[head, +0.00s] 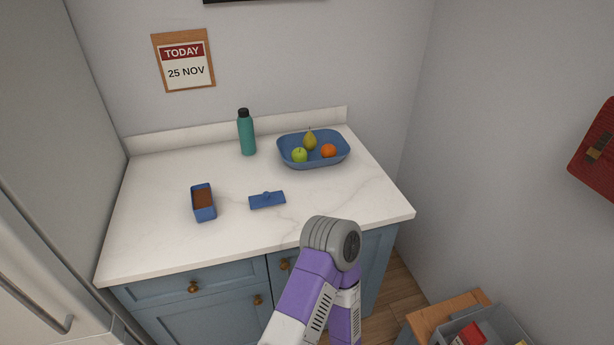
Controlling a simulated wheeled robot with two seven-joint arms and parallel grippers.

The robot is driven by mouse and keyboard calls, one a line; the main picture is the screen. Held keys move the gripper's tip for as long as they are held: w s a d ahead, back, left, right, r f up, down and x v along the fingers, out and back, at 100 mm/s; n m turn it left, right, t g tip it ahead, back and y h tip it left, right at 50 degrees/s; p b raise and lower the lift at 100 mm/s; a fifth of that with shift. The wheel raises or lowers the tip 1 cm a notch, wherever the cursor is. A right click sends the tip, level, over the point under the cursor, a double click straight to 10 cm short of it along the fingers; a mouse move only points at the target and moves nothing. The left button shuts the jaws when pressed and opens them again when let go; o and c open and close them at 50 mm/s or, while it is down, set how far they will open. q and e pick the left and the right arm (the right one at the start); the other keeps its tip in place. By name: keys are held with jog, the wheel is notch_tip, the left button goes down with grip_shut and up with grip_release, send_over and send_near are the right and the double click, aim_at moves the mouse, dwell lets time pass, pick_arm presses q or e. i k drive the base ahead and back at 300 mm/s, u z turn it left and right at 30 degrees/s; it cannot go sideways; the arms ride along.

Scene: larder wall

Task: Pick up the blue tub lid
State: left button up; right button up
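The blue tub lid (267,200) lies flat on the white marble countertop (150,240), with a small knob on its top. The open blue tub (203,213) stands to its left, with brown contents, apart from the lid. One of my arms reaches up from the bottom edge, and its grey joint is in front of the counter's front edge, below and right of the lid. Neither of my grippers shows in this view. Nothing covers the lid.
A blue tray (315,163) with a pear, a green apple and an orange stands at the back right. A teal bottle (247,135) stands near the backsplash. A grey crate (510,322) is at the lower right. The counter around the lid is clear.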

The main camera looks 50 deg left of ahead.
aim_at(264, 201)
jog(key=i, duration=0.5)
jog(key=u, duration=2.7)
